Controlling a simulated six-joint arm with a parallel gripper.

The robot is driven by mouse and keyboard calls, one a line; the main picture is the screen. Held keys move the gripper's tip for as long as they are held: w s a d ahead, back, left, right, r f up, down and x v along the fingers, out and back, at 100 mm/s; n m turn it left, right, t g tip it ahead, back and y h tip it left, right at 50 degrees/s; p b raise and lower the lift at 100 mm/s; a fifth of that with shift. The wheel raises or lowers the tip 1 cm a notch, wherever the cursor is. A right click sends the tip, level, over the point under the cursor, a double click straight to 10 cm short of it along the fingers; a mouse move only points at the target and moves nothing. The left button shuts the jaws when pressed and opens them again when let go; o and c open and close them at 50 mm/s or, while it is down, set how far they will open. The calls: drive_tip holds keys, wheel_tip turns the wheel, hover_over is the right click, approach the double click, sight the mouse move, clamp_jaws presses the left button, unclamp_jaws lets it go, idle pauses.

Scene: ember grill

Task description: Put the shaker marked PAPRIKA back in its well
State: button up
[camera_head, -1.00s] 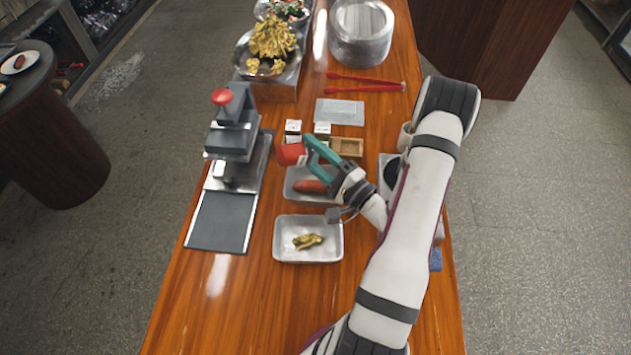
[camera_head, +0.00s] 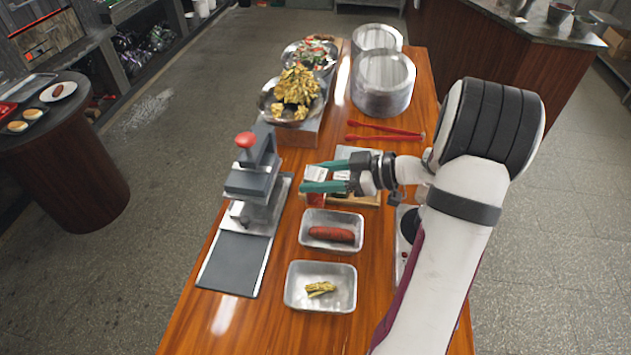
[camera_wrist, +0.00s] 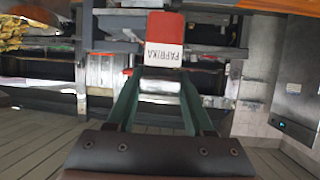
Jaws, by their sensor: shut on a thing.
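The PAPRIKA shaker shows in the wrist view (camera_wrist: 165,40) with a red body and a white part lettered PAPRIKA, upside down in that picture. My gripper (camera_head: 318,177) is shut on it with its teal fingers, which reach in from the right. In the head view its red body (camera_head: 316,198) shows below the nearer finger, over the left end of the wooden rack (camera_head: 368,198). The fingers hide much of the rack and its wells. I cannot tell whether the shaker's bottom is in a well or above it.
A metal tray with a sausage (camera_head: 332,232) lies just in front of the rack, and another tray (camera_head: 320,287) is nearer. A press with a red knob (camera_head: 247,170) stands at left. Red tongs (camera_head: 385,132) lie behind. Bowls and stacked plates (camera_head: 383,85) are at the back.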

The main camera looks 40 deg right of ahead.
drive_tip(key=w+d+r+m+t+h, duration=0.2)
drive_tip(key=w+d+m+t+h, duration=0.1)
drive_tip(key=w+d+m+h, duration=0.5)
drive_tip(key=s+d+f+m+g+h, duration=0.1)
drive_tip(key=d+f+m+h, duration=0.3)
drive_tip(key=d, duration=0.3)
drive_tip(key=shift+s+d+f+m+g+h, duration=0.55)
drive_tip(key=shift+s+f+m+h, duration=0.35)
drive_tip(key=shift+f, duration=1.05)
drive_tip(key=shift+s+d+f+m+g+h, duration=0.5)
drive_tip(key=shift+s+f+m+h, duration=0.35)
drive_tip(key=shift+f, duration=1.05)
drive_tip(key=shift+s+d+f+m+g+h, duration=0.65)
drive_tip(key=shift+f+h, duration=0.4)
drive_tip(key=shift+f, duration=0.9)
drive_tip(key=shift+s+a, duration=0.15)
drive_tip(key=shift+a, duration=0.05)
drive_tip(key=o, duration=1.2)
